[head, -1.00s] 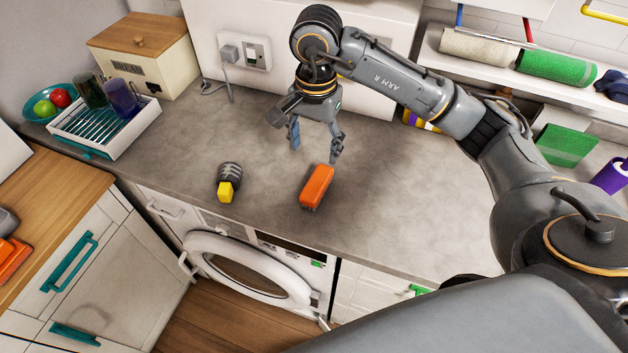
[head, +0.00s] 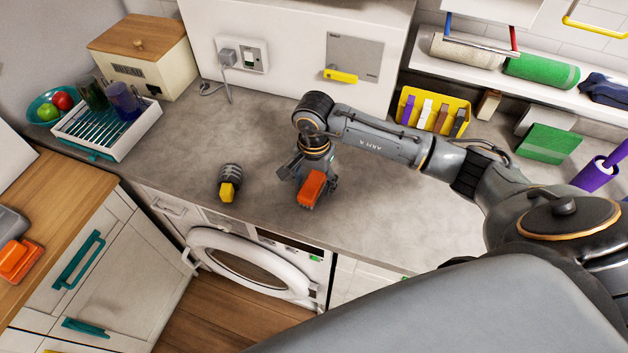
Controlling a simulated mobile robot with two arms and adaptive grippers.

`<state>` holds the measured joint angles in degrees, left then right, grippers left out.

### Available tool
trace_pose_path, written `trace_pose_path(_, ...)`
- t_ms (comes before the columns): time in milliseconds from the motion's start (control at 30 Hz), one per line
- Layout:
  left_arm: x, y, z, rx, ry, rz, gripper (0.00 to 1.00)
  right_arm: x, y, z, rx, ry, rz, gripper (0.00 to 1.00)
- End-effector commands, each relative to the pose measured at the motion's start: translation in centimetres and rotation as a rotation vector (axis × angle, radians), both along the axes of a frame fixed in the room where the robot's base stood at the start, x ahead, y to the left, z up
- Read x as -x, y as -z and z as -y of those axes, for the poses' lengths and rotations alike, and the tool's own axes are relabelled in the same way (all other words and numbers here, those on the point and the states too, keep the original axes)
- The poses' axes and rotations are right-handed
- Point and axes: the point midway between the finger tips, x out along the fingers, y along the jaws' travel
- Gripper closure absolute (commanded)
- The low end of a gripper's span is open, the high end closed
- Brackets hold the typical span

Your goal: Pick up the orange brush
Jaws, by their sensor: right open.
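The orange brush (head: 312,187) lies on the grey countertop, orange back up, near the counter's front edge above the dryer. My right gripper (head: 315,182) is low over the counter at the brush, with its fingers around the brush's far part. One finger shows to the left of the brush and one to the right. The gripper is open. Its fingertips are partly hidden behind the brush, so I cannot tell whether they touch it. My left gripper is not in view.
A yellow-and-grey brush (head: 229,183) lies to the left on the counter. A white dish rack (head: 140,128) and a bread box (head: 150,60) stand further left. A yellow caddy (head: 450,103) stands at the back right. The dryer's round door (head: 240,262) is below the counter.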

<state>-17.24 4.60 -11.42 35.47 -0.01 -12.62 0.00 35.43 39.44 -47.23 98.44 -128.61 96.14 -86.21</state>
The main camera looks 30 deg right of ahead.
Motion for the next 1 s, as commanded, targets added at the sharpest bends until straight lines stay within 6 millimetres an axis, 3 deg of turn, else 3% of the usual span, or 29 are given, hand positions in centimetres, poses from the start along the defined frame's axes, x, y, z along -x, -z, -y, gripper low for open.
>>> trace_pose_path(267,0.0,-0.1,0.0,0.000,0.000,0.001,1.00,0.0,0.4,0.0,0.000,-0.001,0.001,0.34)
trace_pose_path(567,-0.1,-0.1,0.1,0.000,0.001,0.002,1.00,0.0,0.4,0.0,-0.001,-0.001,0.001,0.95)
trace_pose_path(1000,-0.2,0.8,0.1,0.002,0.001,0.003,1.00,-0.2,-0.4,0.0,0.000,-0.001,0.006,0.95)
